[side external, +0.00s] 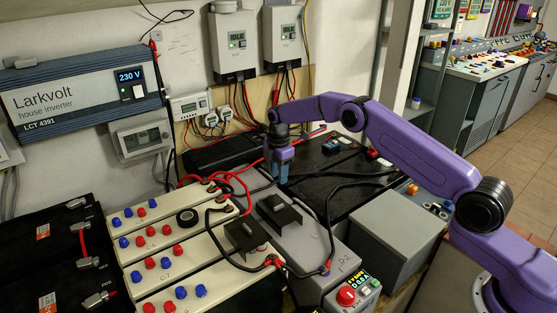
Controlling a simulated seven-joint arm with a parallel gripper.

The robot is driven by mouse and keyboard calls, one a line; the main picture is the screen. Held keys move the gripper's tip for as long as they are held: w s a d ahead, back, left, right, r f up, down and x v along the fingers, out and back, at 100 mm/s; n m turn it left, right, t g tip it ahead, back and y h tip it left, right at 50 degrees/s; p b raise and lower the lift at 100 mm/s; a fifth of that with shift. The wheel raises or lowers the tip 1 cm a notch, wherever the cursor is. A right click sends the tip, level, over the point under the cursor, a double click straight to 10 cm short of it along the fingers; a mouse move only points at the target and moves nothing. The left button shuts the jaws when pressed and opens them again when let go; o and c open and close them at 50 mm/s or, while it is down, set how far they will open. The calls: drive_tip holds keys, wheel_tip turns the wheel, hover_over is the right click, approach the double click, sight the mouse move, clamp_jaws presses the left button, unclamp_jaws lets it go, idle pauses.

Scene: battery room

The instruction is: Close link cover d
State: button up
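I cannot tell for certain which part is link cover d. A black raised block (279,211) sits on the grey battery case (318,248), which is marked "D-2". A similar black block (245,235) sits on the cream battery (205,262) to its left, with a black cable beside it. Whether either block is open or shut is too small to read. My gripper (283,178) points down above the rear of the grey case, behind the black blocks. Its fingertips are small and dark, and their opening does not show clearly.
Red and black cables (232,178) loop over the batteries left of my gripper. A black battery (335,170) lies to the right, and a grey box (397,228) stands in front of it. A control box with a red knob (346,295) stands at the front.

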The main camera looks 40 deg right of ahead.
wheel_tip(320, 180, up, 5)
idle(0.3)
